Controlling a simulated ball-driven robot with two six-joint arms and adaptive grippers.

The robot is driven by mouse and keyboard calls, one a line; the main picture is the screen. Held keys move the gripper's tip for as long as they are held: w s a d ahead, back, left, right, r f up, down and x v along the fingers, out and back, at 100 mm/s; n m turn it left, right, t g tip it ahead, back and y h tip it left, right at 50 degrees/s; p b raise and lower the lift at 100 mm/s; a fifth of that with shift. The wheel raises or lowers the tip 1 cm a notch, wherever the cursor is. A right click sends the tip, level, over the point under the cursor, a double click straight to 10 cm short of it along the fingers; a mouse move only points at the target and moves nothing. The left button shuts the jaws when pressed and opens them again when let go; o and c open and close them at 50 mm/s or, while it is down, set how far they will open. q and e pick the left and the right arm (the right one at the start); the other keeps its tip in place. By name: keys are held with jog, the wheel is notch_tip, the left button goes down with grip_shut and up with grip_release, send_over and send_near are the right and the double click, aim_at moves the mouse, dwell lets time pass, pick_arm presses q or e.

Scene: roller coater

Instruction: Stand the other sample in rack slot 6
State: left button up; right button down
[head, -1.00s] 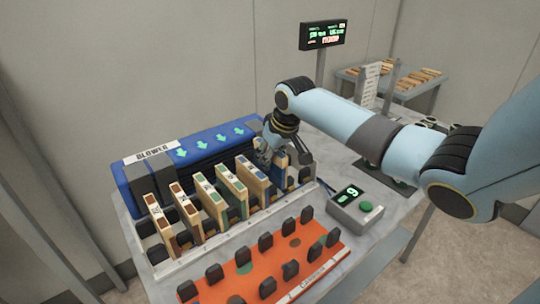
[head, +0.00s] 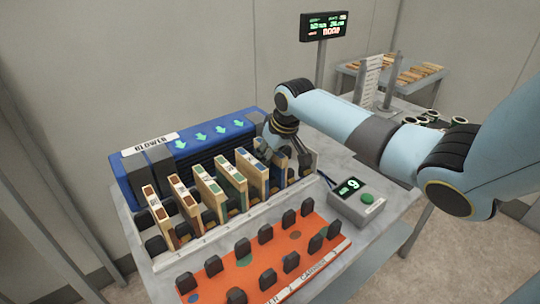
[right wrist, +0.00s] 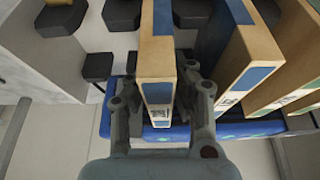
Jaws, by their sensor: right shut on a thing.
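My right gripper (head: 276,146) points down at the right part of the white rack (head: 215,232). It is shut on a wooden sample with a blue stripe, which shows in the right wrist view (right wrist: 158,50) between the two fingers. The held sample stands upright in line with the others, the rightmost of the row in the head view. Whether its foot rests on the rack floor is hidden. Several other wooden samples, with brown, green and blue patches, stand to its left, the closest one blue-striped (head: 253,176). My left gripper is not in view.
A blue blower (head: 190,142) runs behind the rack. An orange board (head: 265,262) with black posts lies in front. A display (head: 323,27) and a side table of wooden pieces (head: 400,70) stand behind.

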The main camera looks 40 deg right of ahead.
jog(key=shift+f, duration=0.25)
jog(key=c, duration=0.7)
grip_release()
notch_tip(320, 180, up, 6)
jog(key=p, duration=0.5)
jog(key=shift+f, duration=0.2)
jog(key=shift+r, duration=1.2)
